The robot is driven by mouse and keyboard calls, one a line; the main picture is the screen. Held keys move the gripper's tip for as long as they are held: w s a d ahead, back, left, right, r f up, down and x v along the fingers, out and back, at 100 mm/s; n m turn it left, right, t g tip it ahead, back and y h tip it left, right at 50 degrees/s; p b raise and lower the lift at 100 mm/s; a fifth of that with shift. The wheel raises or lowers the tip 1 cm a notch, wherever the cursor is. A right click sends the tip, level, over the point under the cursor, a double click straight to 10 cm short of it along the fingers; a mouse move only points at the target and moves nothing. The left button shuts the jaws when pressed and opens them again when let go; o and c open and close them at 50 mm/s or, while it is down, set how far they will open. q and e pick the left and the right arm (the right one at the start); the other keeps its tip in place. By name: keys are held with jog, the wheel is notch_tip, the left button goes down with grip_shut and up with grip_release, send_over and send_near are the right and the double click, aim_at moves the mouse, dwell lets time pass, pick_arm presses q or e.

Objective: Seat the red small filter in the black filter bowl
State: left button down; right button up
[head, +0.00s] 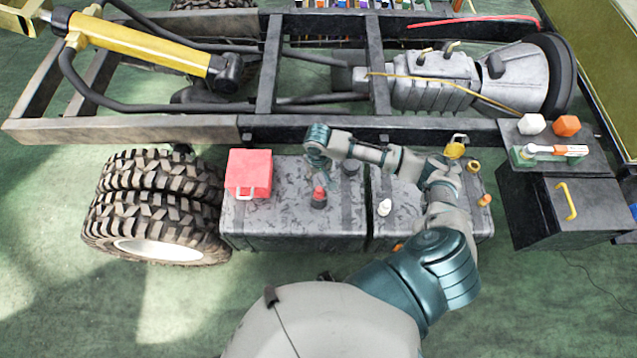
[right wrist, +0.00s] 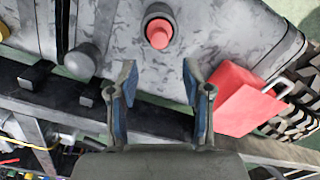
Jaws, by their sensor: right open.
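The red small filter (head: 319,192) stands upright at the black filter bowl (head: 318,203) on top of the grey tank (head: 290,222). In the right wrist view the red filter (right wrist: 158,37) shows inside the dark ring of the bowl (right wrist: 159,13). How deep it sits, I cannot tell. My right gripper (head: 318,165) is above and behind the filter in the head view. In the right wrist view its two blue-padded fingers (right wrist: 161,80) are wide apart with nothing between them, and the filter lies beyond their tips. My left gripper is not in view.
A red box (head: 248,172) with a white handle stands left of the filter on the tank. A dark round cap (right wrist: 81,60) and a small white-topped part (head: 384,207) are nearby. The chassis rail (head: 140,130) runs behind, a tyre (head: 150,205) stands left, a black cabinet (head: 540,215) right.

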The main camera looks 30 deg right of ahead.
jog(key=shift+r, duration=1.7)
